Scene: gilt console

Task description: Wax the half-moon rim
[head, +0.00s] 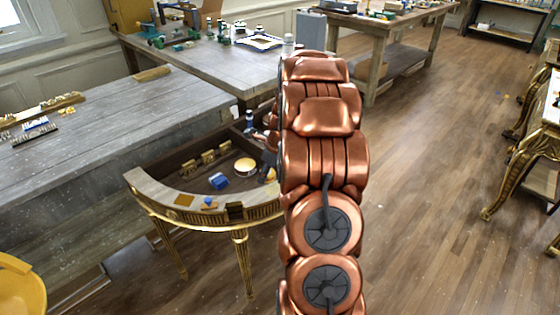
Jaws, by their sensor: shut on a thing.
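The half-moon console stands on gilt legs, and its curved rim (155,192) has a pale grey top with a gilt fluted edge. Its left and front parts show; the right end is hidden behind my copper arm. My gripper (268,163) shows only as a dark part at the arm's left edge, over the right side of the console. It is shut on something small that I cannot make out. A round tin (245,166) with a pale top stands just left of it, inside the curve. A blue block (219,181) sits further left.
On the rim lie an orange-brown square (184,200), a small blue-and-orange piece (208,205) and a dark block (235,211). Wooden blocks (208,157) stand in the recess behind. A grey workbench (90,125) flanks the left. Open wooden floor (435,170) lies to the right.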

